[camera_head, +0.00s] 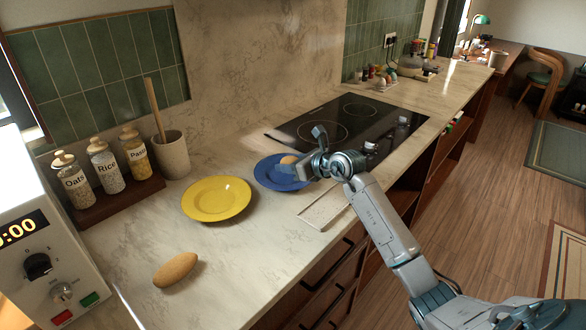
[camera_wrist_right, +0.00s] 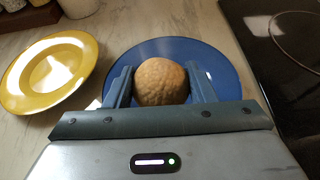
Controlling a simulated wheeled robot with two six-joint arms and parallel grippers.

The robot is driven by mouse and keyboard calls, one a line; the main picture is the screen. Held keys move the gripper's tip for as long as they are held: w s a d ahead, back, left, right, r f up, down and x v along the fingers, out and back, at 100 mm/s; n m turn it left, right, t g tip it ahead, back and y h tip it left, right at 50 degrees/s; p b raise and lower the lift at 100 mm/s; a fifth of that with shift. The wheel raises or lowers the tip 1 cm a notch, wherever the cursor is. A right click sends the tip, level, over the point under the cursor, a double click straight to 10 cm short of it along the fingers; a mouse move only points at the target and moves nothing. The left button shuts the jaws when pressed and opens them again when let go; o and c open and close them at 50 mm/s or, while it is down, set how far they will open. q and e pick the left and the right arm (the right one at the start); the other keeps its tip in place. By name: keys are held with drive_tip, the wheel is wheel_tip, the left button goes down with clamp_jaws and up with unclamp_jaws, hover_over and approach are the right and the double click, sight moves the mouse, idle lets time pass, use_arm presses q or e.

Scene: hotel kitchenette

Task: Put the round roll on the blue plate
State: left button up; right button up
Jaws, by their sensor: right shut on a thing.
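The round roll (camera_wrist_right: 160,82) is brown and sits between the two fingers of my right gripper (camera_wrist_right: 161,88), which is shut on it. In the wrist view the blue plate (camera_wrist_right: 215,58) lies behind and around the roll. I cannot tell whether the roll touches the plate. In the head view the roll (camera_head: 289,160) shows partly over the blue plate (camera_head: 262,174), and my right gripper (camera_head: 300,163) covers part of both. My left gripper is not in view.
A yellow plate (camera_head: 216,199) lies left of the blue one. A long oval roll (camera_head: 176,270) lies on the front counter. The black cooktop (camera_head: 345,125) is behind right. Jars (camera_head: 104,165), a utensil crock (camera_head: 171,155) and a white appliance (camera_head: 40,235) stand left.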

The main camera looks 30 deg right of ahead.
drive_tip(key=shift+w+d, duration=0.2)
drive_tip(key=shift+d, duration=0.2)
wheel_tip(320, 180, down, 4)
drive_tip(key=shift+w+d+r+p, duration=0.1)
drive_tip(key=shift+r+p, duration=0.1)
drive_tip(key=shift+p, duration=0.55)
drive_tip(key=o, duration=0.5)
drive_tip(key=shift+f, duration=0.2)
drive_tip(key=o, duration=0.5)
drive_tip(key=shift+r, duration=0.15)
